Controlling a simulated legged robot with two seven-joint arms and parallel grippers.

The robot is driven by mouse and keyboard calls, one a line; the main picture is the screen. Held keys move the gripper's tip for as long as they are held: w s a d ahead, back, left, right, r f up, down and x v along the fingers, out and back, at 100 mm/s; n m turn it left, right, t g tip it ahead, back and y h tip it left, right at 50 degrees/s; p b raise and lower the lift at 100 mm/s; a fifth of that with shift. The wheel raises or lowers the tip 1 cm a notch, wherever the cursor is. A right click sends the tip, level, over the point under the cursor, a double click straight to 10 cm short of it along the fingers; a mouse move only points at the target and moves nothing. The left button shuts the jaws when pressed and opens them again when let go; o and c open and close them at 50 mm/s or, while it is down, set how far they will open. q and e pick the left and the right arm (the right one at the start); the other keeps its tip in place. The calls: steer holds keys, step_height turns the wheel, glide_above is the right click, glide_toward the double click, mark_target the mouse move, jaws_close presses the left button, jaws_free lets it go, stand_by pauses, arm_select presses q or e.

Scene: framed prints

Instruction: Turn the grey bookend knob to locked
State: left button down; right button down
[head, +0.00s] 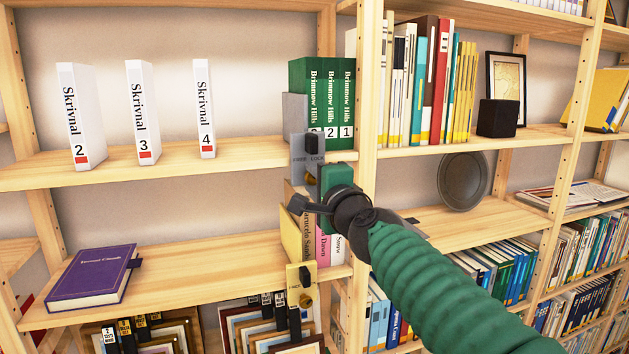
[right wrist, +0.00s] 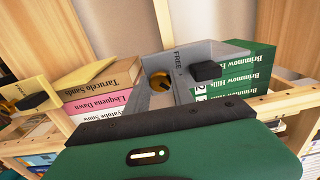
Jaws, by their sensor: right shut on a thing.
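The grey bookend (head: 297,112) stands upright on the upper shelf, left of the green Brimmow Hills books. Its front plate carries FREE and LOCK lettering, a black block (head: 311,142) above it and a round brass knob (head: 309,174) below. The right wrist view shows the grey plate (right wrist: 222,54), the knob (right wrist: 160,82) and the word FREE. Which word the knob points to cannot be told. My left gripper is out of view.
Green books (head: 333,84) stand right of the bookend. A yellow bookend (head: 293,287) with a similar brass knob is below. White Skrivnal volumes (head: 143,105) stand left, with bare shelf between. A wooden upright (head: 370,75) is close to my arm.

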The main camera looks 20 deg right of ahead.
steer(key=shift+f, duration=0.25)
steer(key=c, duration=1.4)
jaws_free()
steer(key=shift+o, duration=1.3)
steer(key=shift+w, duration=0.1)
steer(key=shift+o, duration=0.2)
steer(key=shift+w, duration=0.15)
